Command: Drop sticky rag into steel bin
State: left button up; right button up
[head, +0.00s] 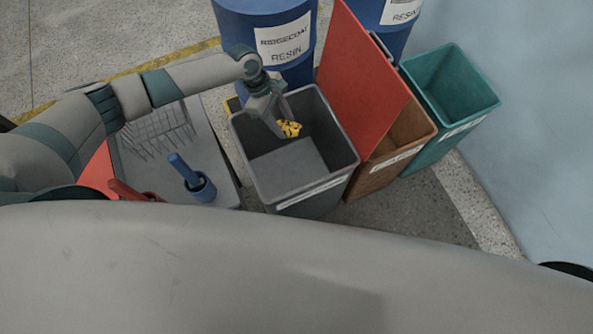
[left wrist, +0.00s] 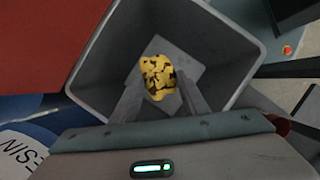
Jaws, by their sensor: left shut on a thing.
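The rag is a crumpled yellow cloth with dark blotches (head: 289,128). My left gripper (head: 284,122) is shut on it and holds it over the open mouth of a grey bin (head: 318,187). The left wrist view shows the rag (left wrist: 158,77) between the two fingers, with the bin's grey inner walls (left wrist: 105,58) around and below it. The bin's visible floor looks bare. A label on its front is too small to read. My right gripper is not in view.
A brown bin (head: 392,167) with a raised red lid (head: 362,78) stands just right of the grey bin, then a teal bin (head: 450,95). Blue resin drums (head: 268,22) stand behind. A grey tray (head: 222,165) with a wire rack (head: 158,130) and a blue-handled tool in a cup (head: 203,189) lies left.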

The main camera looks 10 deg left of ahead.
pick_arm(q)
jog(key=o, duration=1.3)
jog(key=b+v, duration=0.2)
jog(key=v, duration=1.5)
jog(key=shift+r, duration=0.2)
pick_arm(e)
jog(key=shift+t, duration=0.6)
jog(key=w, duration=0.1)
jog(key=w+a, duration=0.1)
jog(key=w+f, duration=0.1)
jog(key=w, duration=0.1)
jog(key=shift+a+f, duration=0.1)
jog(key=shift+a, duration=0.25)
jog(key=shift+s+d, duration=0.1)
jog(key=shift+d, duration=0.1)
pick_arm(q)
jog(key=shift+r, duration=0.1)
